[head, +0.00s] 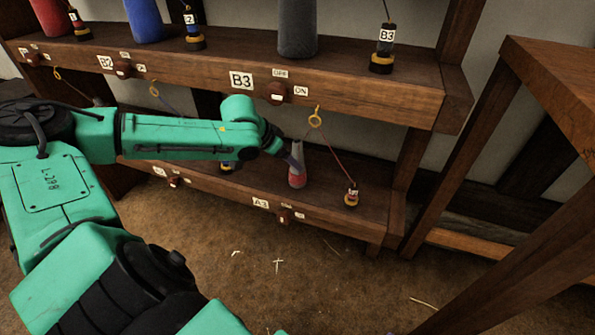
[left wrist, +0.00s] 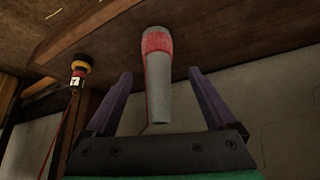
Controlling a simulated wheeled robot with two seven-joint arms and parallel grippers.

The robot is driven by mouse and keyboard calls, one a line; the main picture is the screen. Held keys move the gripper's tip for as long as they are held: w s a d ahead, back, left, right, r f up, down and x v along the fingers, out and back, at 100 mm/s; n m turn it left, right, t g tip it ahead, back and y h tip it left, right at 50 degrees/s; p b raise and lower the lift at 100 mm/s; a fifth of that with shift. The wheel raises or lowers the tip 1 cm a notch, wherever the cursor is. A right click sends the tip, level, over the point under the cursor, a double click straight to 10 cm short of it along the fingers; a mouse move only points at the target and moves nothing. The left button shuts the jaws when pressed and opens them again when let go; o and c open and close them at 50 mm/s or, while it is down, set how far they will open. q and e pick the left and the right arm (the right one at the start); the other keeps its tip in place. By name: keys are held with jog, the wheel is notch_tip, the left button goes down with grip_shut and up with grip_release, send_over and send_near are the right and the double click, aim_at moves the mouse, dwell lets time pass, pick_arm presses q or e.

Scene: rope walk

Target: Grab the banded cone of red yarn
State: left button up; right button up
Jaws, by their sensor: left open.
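The banded cone of red yarn (head: 298,180) stands upright on the lower shelf in the head view, its lower part red and its upper part grey. In the left wrist view the scene is upside down, and the grey cone (left wrist: 158,95) with its red band lies between my two purple fingers. My left gripper (left wrist: 160,74) is open, with a gap to the cone on each side. In the head view my left gripper (head: 293,158) is at the cone, its fingers partly hidden by my wrist. My right gripper is not in view.
A small labelled bobbin (head: 351,196) stands right of the cone, its thread rising to a yellow ring (head: 315,121). A wooden table (head: 550,75) stands at right.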

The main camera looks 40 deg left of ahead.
pick_arm(q)
jog(key=b+x, duration=0.1)
jog(key=x, duration=0.2)
jog(key=b+x, duration=0.2)
jog(key=x, duration=0.1)
jog(key=shift+w+d+r, duration=0.1)
jog(key=shift+w+d, duration=0.1)
jog(key=shift+r, duration=0.1)
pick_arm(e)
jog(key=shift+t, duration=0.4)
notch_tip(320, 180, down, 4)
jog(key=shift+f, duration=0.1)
pick_arm(q)
jog(key=c, duration=1.4)
